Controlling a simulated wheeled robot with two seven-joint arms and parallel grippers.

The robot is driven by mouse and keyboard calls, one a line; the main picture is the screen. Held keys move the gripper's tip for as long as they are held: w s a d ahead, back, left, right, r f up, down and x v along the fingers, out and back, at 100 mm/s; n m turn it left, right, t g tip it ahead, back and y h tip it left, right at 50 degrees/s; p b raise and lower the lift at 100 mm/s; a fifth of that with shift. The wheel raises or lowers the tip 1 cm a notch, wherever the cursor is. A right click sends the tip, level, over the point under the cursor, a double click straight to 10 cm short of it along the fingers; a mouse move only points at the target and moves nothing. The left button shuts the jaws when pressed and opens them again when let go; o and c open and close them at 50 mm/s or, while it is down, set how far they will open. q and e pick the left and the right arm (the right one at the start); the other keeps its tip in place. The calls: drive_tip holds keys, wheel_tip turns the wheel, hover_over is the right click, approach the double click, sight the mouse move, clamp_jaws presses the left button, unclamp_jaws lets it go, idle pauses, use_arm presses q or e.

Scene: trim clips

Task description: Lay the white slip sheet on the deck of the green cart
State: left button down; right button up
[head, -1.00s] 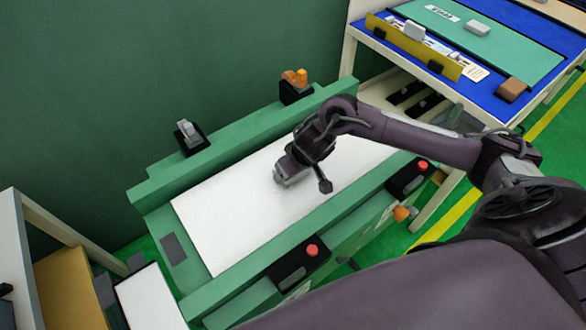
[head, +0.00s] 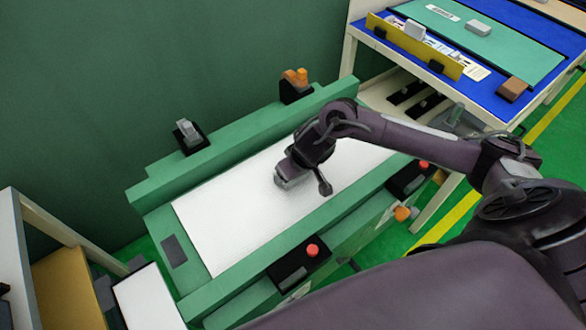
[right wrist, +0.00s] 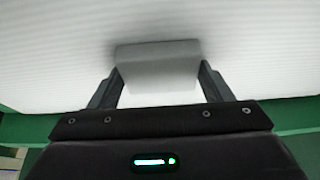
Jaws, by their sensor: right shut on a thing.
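The white slip sheet (head: 232,208) lies flat along the deck of the green cart (head: 165,225), between its two raised green side rails. My right gripper (head: 283,182) is over the middle of the sheet, pointing down. In the right wrist view my right gripper (right wrist: 158,85) is shut on a pale grey block-like grip on the sheet, and the white ribbed sheet (right wrist: 245,45) fills most of the picture behind it. Whether the sheet's underside touches the deck everywhere cannot be told. My left gripper is not in view.
Black-based clamps with a grey top (head: 188,135) and an orange top (head: 296,82) sit on the far rail. Red-button boxes (head: 300,262) sit on the near rail. A blue-topped table (head: 480,85) stands at the upper right, a shelf unit (head: 50,225) at the left.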

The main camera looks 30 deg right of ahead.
sight(300, 186)
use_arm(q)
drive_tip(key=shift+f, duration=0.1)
use_arm(e)
drive_tip(key=shift+f, duration=0.1)
drive_tip(key=o, duration=1.2)
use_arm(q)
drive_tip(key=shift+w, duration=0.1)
use_arm(e)
drive_tip(key=p+v, duration=0.2)
drive_tip(key=v, duration=0.5)
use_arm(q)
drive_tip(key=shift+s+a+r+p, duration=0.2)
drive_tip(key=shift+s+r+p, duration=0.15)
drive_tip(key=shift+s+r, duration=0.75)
use_arm(e)
drive_tip(key=shift+s+r, duration=0.15)
drive_tip(key=shift+r, duration=0.25)
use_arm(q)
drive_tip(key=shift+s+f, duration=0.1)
